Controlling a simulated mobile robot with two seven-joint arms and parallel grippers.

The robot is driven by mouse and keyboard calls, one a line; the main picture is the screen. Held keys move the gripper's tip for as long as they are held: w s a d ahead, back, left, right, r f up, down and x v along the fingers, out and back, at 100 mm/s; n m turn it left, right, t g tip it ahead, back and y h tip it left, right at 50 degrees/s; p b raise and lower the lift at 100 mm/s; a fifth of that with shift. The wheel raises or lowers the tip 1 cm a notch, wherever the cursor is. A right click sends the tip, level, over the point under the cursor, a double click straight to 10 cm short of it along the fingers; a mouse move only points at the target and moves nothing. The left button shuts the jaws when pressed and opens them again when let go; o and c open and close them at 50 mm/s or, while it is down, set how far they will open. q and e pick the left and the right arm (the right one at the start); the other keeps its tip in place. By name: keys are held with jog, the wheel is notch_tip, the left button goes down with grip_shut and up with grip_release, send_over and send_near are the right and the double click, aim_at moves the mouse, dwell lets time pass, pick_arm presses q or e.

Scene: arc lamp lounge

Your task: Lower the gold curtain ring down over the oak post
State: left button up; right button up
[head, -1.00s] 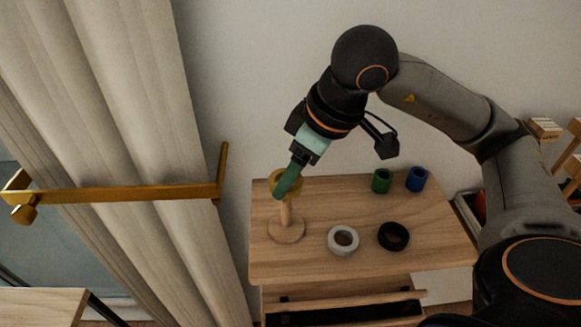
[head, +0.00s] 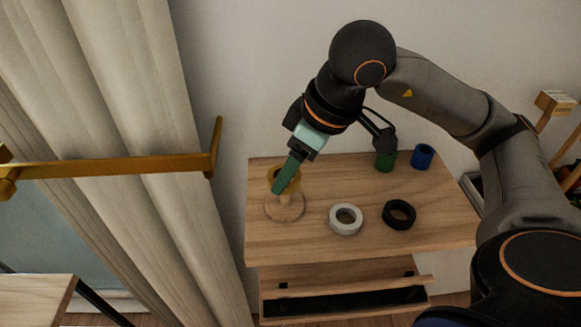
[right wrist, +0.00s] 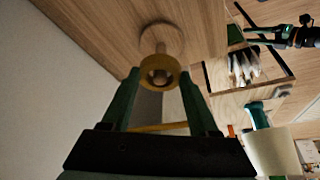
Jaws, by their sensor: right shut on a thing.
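The gold curtain ring (head: 271,175) is in my right gripper (head: 284,181), whose green fingers are shut on it; in the right wrist view the ring (right wrist: 159,87) sits between the two fingertips. The oak post (head: 285,199) stands upright on its round base (head: 286,212) at the left of the wooden cabinet top. In the right wrist view the post's end (right wrist: 158,75) shows within the ring's opening. A finger hides part of the ring and post in the head view, and how far down the ring sits is hard to tell.
A white ring (head: 334,222) and a black ring (head: 388,217) lie right of the post on the cabinet top (head: 300,246). Green (head: 384,162) and blue (head: 422,157) cylinders stand at the back. A gold curtain rod (head: 110,168) and curtain (head: 160,110) are at left.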

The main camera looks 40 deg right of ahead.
jog(key=o, duration=1.4)
jog(key=p+v, duration=0.2)
jog(key=v, duration=1)
jog(key=shift+r, duration=0.2)
jog(key=shift+s, duration=0.15)
